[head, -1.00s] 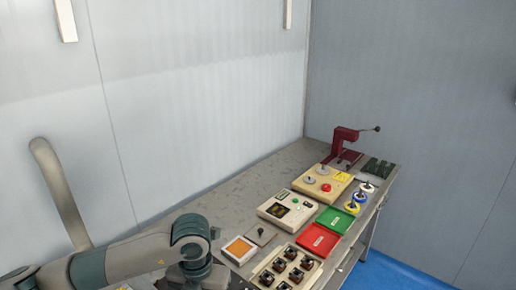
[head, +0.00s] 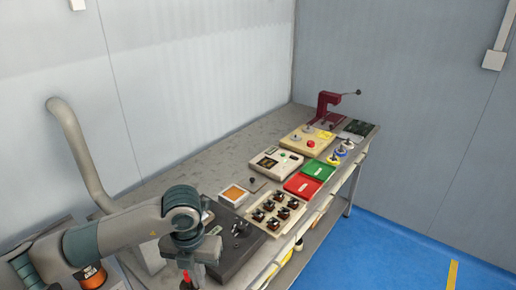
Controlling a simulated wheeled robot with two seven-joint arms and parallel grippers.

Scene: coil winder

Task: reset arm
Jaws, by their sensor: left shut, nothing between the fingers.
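My left arm comes in from the left, with its wrist bent down over the near end of the bench. My left gripper (head: 193,272) is at the lower edge of the head view, shut and empty, its fingertips hard to make out. It is beside a dark grey machine base (head: 232,255) with small fittings on top. A red-topped part (head: 186,284) shows just below the gripper, mostly cut off. My right gripper is not in view.
An orange spool (head: 94,276) is at lower left. Blue floor is clear at right.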

